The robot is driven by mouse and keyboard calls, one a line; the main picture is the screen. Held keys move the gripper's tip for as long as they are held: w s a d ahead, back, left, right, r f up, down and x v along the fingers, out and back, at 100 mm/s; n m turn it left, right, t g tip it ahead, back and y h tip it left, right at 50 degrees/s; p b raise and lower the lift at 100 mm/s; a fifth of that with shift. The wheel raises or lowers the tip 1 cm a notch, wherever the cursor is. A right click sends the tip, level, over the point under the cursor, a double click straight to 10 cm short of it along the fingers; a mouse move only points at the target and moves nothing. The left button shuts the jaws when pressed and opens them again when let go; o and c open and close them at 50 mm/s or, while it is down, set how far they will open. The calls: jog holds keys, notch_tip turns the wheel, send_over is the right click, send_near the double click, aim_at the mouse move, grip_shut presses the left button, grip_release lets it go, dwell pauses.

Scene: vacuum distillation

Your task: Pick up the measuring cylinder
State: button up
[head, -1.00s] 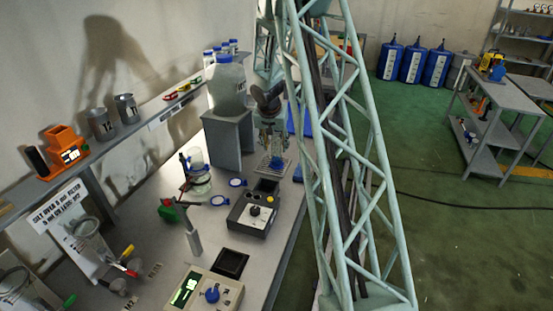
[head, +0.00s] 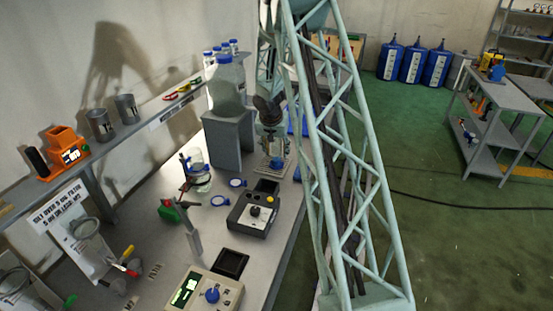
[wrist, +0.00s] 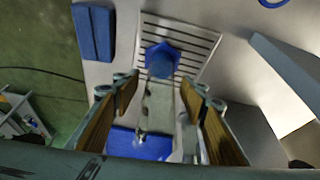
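The measuring cylinder is clear, with a blue hexagonal foot (wrist: 162,60) in the wrist view. It stands on a slatted metal rack (wrist: 205,42). In the head view its blue foot (head: 277,163) shows small on the rack, below my gripper (head: 272,146). In the wrist view my gripper (wrist: 160,92) is open, with its two brown-padded fingers on either side of the clear body. Gaps show between the body and both fingers. The upper part of the cylinder is hard to make out against the background.
A grey stand (head: 228,142) with a large bottle is close left of the rack. A black hotplate device (head: 254,213) sits nearer on the bench. Blue blocks (wrist: 93,33) lie left of the rack in the wrist view. The green floor is open beyond the bench edge.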

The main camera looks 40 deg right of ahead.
jog(key=shift+w+d+f, duration=0.15)
jog(key=shift+f, duration=0.3)
jog(key=shift+c, duration=0.8)
jog(key=c, duration=1)
jog(key=shift+o, duration=0.2)
jog(key=shift+r, duration=0.45)
